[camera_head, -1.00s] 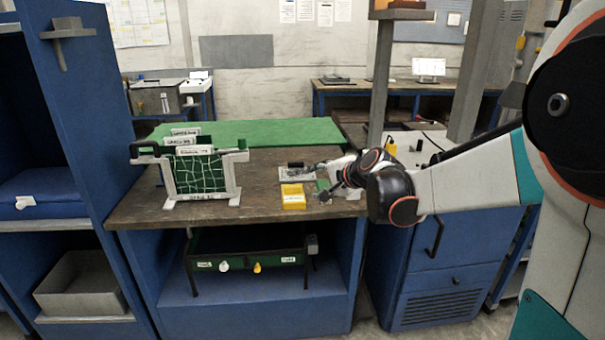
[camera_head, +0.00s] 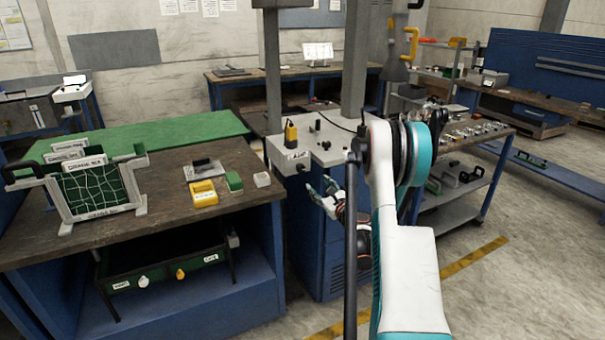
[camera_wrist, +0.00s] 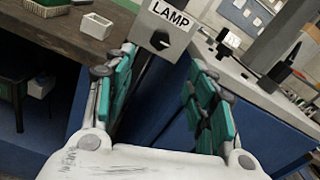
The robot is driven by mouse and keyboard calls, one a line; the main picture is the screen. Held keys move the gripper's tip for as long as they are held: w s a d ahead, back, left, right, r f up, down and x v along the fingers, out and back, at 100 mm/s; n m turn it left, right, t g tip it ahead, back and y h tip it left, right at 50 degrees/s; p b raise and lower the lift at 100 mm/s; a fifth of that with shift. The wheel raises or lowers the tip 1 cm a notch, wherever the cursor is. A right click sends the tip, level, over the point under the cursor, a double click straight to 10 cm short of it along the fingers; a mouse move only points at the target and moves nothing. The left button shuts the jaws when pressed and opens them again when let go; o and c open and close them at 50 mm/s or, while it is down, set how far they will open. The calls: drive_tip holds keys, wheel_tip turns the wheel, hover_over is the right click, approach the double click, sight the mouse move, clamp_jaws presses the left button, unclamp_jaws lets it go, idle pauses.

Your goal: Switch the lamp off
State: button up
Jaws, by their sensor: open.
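The lamp switch is a grey box with a white LAMP label (camera_wrist: 170,14) and a black knob (camera_wrist: 159,41), seen at the top middle of the wrist view. In the head view the box (camera_head: 291,163) sits at the front edge of the light worktop. My gripper (camera_wrist: 160,64) is open and empty, its two green-padded fingers spread on either side below the knob, apart from it in the picture. In the head view my gripper (camera_head: 325,196) is below and right of the box, partly hidden by my arm.
A wooden bench (camera_head: 130,200) with a green-netted rack (camera_head: 98,187) and a yellow block (camera_head: 203,194) is on the left. A grey post (camera_head: 356,60) rises behind the worktop.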

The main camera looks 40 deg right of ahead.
sight(302, 170)
drive_tip(key=b+x, duration=0.3)
drive_tip(key=x, duration=1)
drive_tip(key=shift+w+d+f, duration=0.1)
drive_tip(key=shift+w+d, duration=0.05)
drive_tip(key=shift+w, duration=0.15)
drive_tip(key=shift+c, duration=0.3)
drive_tip(key=c, duration=1)
